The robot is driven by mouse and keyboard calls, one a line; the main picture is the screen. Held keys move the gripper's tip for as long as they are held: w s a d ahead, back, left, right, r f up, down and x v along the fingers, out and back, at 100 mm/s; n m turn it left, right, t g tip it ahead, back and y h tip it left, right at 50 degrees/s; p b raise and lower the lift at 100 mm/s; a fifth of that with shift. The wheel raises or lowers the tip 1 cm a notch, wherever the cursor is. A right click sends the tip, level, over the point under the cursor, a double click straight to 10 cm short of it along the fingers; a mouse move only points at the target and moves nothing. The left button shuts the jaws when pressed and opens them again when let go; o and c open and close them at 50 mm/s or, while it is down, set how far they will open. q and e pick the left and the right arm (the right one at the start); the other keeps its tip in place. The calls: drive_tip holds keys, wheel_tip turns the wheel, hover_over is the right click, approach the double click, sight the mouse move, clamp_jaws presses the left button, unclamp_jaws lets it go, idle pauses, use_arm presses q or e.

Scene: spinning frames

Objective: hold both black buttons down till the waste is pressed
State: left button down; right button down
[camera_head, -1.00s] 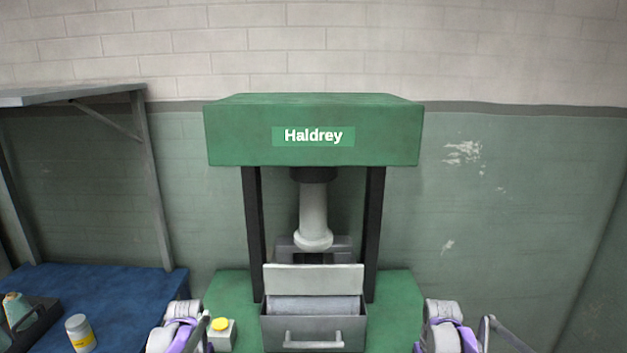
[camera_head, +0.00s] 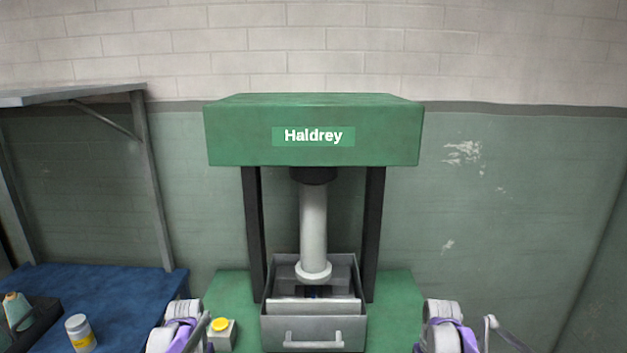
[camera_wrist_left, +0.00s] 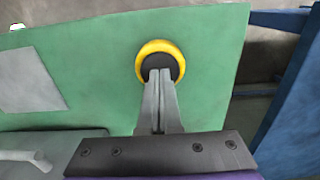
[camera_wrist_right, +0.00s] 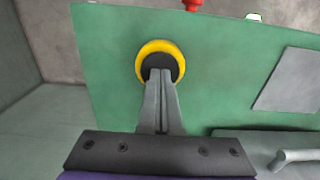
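My left gripper (camera_wrist_left: 158,78) is shut, with its fingertips on a black button (camera_wrist_left: 160,63) inside a yellow ring. My right gripper (camera_wrist_right: 159,78) is likewise shut, with its fingertips on the other black button (camera_wrist_right: 159,63), also ringed in yellow. Both tips appear to touch the buttons; how far these are pushed in I cannot tell. In the head view the press ram (camera_head: 313,225) is low, its round foot (camera_head: 313,271) inside the open grey bin (camera_head: 312,333). The waste in the bin is mostly hidden behind a pale panel (camera_head: 314,306) and the foot.
The green press head (camera_head: 313,135) stands on two dark posts. A yellow knob on a pale box (camera_head: 222,332) sits beside my left arm. A blue bench (camera_head: 120,290) with a jar (camera_head: 80,333) is at left. A red knob (camera_wrist_right: 192,4) shows in the right wrist view.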

drive_tip(key=shift+r, duration=3)
drive_tip(key=shift+s, duration=0.15)
drive_tip(key=s+r, duration=0.3)
drive_tip(key=s, duration=0.3)
drive_tip(key=shift+s, duration=0.4)
use_arm(q)
drive_tip(key=shift+r, duration=3)
drive_tip(key=shift+s, duration=0.1)
